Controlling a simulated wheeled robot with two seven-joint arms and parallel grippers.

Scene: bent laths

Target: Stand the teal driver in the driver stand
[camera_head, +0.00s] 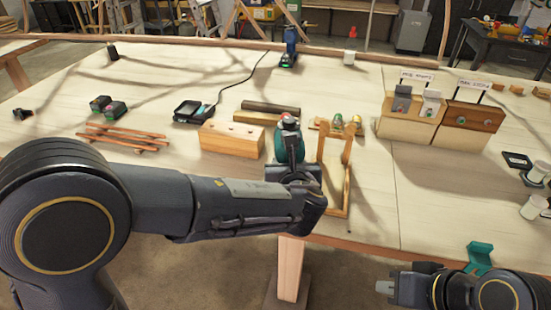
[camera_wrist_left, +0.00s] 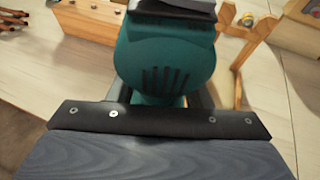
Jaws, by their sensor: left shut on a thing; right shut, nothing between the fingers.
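The teal driver (camera_head: 290,147) is in my left gripper (camera_head: 303,178), near the table's front edge. It fills the middle of the left wrist view (camera_wrist_left: 165,58), with a dark part at its far end; its lower part is hidden by my gripper. A wooden frame with an upright and a flat base (camera_head: 335,205), which looks like the driver stand, is just right of the driver. It also shows in the left wrist view (camera_wrist_left: 250,45). I cannot tell whether driver and frame touch. My right gripper (camera_head: 384,287) is shut and empty, low at the right, in front of the table.
A wooden block with holes (camera_head: 230,139) stands left of the driver. Stacked laths (camera_head: 122,138) lie further left. A black device with a cable (camera_head: 190,111) is behind. Labelled wooden boxes (camera_head: 410,118) stand at the right. A teal object (camera_head: 478,257) is near my right arm.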

